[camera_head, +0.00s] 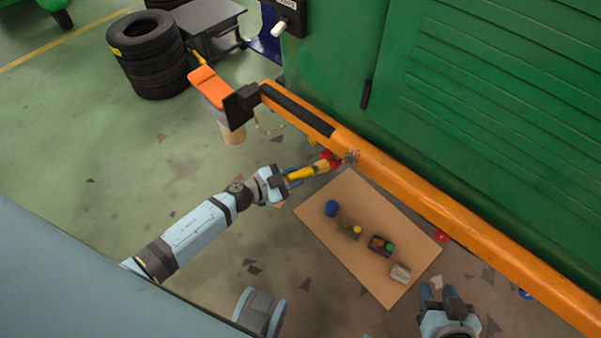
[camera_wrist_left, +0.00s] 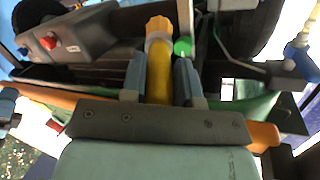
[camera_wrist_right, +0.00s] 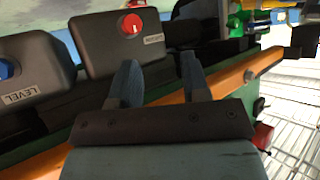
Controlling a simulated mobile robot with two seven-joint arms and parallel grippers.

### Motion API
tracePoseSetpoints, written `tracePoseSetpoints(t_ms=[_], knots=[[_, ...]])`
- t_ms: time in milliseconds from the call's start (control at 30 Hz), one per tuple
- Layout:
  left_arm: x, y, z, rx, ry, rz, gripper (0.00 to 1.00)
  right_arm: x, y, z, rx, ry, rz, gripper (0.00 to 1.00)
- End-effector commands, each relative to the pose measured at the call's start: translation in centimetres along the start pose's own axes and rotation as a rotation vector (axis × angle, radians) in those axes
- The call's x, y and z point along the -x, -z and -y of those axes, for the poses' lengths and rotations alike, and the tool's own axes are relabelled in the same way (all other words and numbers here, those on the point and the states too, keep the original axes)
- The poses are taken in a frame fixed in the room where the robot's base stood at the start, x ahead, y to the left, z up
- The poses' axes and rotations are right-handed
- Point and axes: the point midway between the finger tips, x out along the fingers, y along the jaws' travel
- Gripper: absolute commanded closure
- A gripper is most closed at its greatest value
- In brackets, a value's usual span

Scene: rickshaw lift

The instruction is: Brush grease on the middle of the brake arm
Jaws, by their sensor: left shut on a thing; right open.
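The orange brake arm (camera_head: 430,203) is a long beam running diagonally along the green machine. My left gripper (camera_head: 287,181) is shut on the yellow handle of a brush (camera_head: 306,172). The brush's red part and brownish tip reach the beam's near side; I cannot tell whether the tip touches it. In the left wrist view the yellow brush handle (camera_wrist_left: 159,72) stands between the fingers of my left gripper (camera_wrist_left: 159,88). My right gripper (camera_head: 447,296) is open and empty at the lower right, with its spread fingers also in the right wrist view (camera_wrist_right: 161,80). I cannot make out grease on the beam.
A cardboard sheet (camera_head: 330,225) on the floor holds a blue item (camera_head: 331,208), small dark boxes (camera_head: 381,245) and a silver can (camera_head: 400,273). Stacked tires (camera_head: 150,55) and a dark table (camera_head: 208,22) stand at the upper left. The green machine (camera_head: 480,90) blocks the far side.

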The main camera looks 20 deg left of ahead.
Motion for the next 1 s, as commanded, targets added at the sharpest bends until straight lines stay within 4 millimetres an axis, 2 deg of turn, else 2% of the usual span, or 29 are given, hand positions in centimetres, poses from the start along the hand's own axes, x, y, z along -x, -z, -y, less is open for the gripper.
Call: tracePoseSetpoints(t_ms=[233, 533, 1000], knots=[[-2.1, 0.0, 0.8, -0.001, 0.001, -0.002, 0.95, -0.2, -0.6, 0.3, -0.008, 0.006, 0.003, 0.57], [-4.8, 0.1, 1.7, -0.001, 0.000, -0.002, 0.95, -0.2, -0.1, 0.4, -0.012, 0.009, -0.017, 0.57], [-5.4, 0.2, 2.0, 0.000, 0.000, -0.001, 0.95, -0.2, 0.0, 0.4, -0.011, 0.012, -0.021, 0.57]])
